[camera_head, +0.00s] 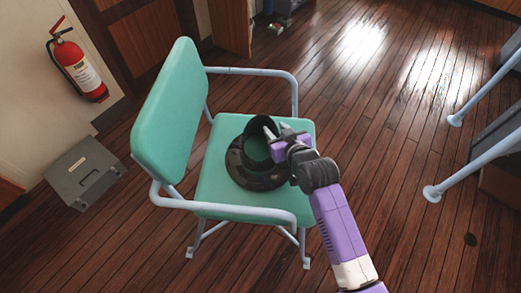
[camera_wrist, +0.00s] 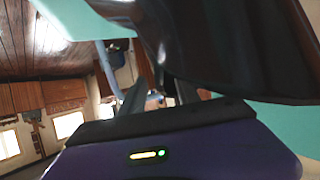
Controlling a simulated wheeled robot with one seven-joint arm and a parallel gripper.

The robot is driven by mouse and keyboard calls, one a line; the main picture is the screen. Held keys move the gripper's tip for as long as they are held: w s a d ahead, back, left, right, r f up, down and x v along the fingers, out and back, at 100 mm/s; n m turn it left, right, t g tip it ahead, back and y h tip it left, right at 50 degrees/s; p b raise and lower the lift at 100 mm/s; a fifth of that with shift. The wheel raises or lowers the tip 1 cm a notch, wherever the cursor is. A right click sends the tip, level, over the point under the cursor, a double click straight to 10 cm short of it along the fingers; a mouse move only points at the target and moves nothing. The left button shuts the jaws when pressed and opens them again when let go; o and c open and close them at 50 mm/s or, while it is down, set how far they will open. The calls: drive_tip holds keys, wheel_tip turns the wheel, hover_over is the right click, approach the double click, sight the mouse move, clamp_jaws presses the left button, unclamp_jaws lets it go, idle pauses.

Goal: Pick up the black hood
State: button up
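The black hood (camera_head: 236,160) is a dark, glossy piece with a wide flared base and a narrower upright collar. It rests on the seat of the turquoise chair (camera_head: 213,196). My gripper (camera_head: 274,131) is at the right side of the hood's collar, close to its upper rim. In the wrist view, the hood (camera_wrist: 235,45) fills the upper right as a large dark curved surface, close to the gripper fingers (camera_wrist: 158,92). The fingers stand apart with a gap between them. Whether they touch the hood or straddle its rim is unclear.
The chair has pale metal armrests (camera_head: 240,208) on both sides of the seat, close to my arm. A grey case (camera_head: 86,173) lies on the floor at left, below a red fire extinguisher (camera_head: 77,68). Metal legs (camera_head: 480,95) stand at right.

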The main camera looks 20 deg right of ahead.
clamp_jaws()
drive_tip(key=shift+r, duration=0.15)
idle(1.1)
